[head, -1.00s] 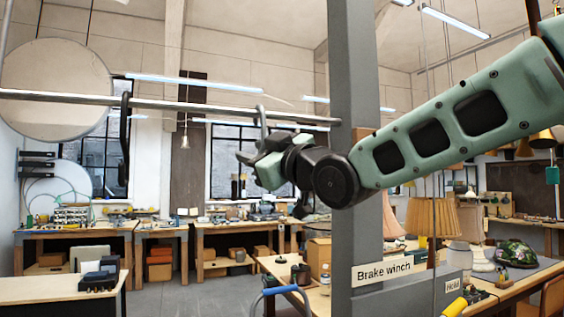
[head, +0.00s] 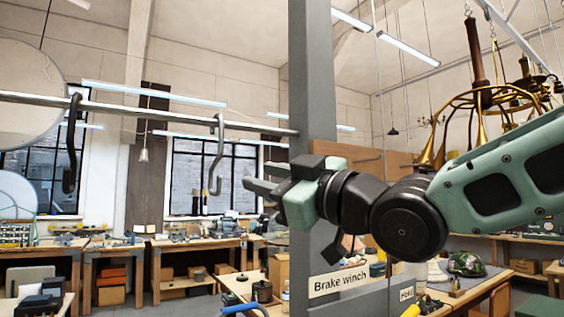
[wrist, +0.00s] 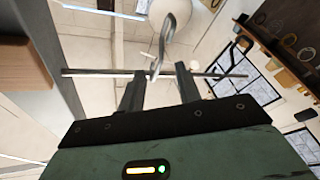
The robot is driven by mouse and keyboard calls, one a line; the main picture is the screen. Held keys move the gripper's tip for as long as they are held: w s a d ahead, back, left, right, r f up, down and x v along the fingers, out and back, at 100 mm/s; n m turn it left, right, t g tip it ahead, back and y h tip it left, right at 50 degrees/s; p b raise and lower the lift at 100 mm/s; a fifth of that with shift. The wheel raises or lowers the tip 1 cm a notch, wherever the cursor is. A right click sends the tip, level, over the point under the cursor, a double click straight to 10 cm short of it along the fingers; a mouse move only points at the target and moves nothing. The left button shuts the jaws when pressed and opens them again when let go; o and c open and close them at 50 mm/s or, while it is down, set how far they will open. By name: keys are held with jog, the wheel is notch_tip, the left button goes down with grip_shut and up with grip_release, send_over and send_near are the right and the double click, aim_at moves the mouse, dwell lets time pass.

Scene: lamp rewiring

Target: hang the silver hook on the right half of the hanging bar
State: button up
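The silver hook (head: 219,150) hangs from the hanging bar (head: 130,109) by its upper bend, right of the black hook in the head view. Its lower curl hangs free below the bar. My gripper (head: 250,187) is just to the right of the hook's lower end, apart from it and empty. In the wrist view the two fingers of my gripper (wrist: 158,88) are spread, and the silver hook (wrist: 171,30) shows beyond them at the hanging bar (wrist: 95,73).
A black hook (head: 71,145) hangs on the bar farther left. A grey post (head: 313,80) labelled "Brake winch" stands at the bar's right end, close behind my gripper. A brass chandelier (head: 480,95) hangs at the upper right. Workbenches line the back.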

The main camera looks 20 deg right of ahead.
jog(key=shift+p+v, duration=1.3)
jog(key=shift+p, duration=2.05)
jog(key=s+f+m+g+h+b, duration=0.1)
jog(key=f+g+h+b, duration=0.2)
jog(key=f, duration=0.8)
jog(key=s+a+f+m+g+h+b, duration=0.15)
jog(key=f+b, duration=0.35)
jog(key=f, duration=0.6)
jog(key=s+f+m+g+h+b, duration=0.2)
jog(key=f+g+b, duration=0.15)
jog(key=f, duration=0.75)
jog(key=s+d+f+m+g+h+b, duration=0.1)
jog(key=s+d+f+g+h+b, duration=0.1)
jog(key=s+f+g+b, duration=0.2)
jog(key=s+d+f+g+h+b, duration=0.2)
jog(key=s+f+g+h+b, duration=0.1)
jog(key=s+f, duration=0.8)
notch_tip(320, 180, down, 3)
jog(key=shift+s+r+m+g+b, duration=0.1)
jog(key=shift+s+m+g+b, duration=0.2)
jog(key=shift+g+b, duration=0.45)
